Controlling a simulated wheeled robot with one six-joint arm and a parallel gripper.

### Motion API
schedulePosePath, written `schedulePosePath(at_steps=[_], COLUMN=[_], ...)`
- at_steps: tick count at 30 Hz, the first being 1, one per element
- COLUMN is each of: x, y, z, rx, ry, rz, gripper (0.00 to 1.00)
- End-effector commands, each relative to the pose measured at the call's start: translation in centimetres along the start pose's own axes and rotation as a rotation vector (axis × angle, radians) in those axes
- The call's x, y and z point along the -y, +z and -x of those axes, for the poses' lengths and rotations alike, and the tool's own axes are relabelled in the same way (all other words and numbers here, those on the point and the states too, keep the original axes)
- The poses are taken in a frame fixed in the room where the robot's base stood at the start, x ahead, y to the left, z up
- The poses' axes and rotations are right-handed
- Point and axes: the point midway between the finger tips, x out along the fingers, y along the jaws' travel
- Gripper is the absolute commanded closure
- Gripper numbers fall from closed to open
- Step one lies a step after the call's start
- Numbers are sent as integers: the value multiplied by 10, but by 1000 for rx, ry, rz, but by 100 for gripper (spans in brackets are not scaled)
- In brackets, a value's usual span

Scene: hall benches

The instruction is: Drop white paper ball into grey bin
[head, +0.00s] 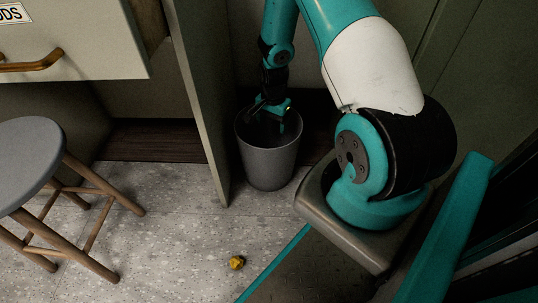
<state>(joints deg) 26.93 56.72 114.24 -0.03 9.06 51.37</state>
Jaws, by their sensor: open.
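The grey bin (268,163) stands upright on the floor at the foot of the cabinet, in the middle of the head view. My gripper (276,120) points down into the mouth of the bin, with its fingers below the rim level. It is open. The dark inside of the bin hides its contents, and no white paper ball shows in this view. A small crumpled yellow-brown ball (237,262) lies on the floor in front of the bin.
A round grey stool (32,155) with wooden legs stands at the left. A drawer (75,45) with a wooden handle juts out above it. A thin upright panel (203,100) stands just left of the bin. The floor (170,235) in front is mostly clear.

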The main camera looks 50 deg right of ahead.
Motion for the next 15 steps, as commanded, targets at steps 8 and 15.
schedulePosePath(at_steps=[8,15], x=[1,1], y=[-1,-1], z=[44,108], rx=[-2,-2], ry=[-3,-3], rz=[0,0], gripper=[25,25])
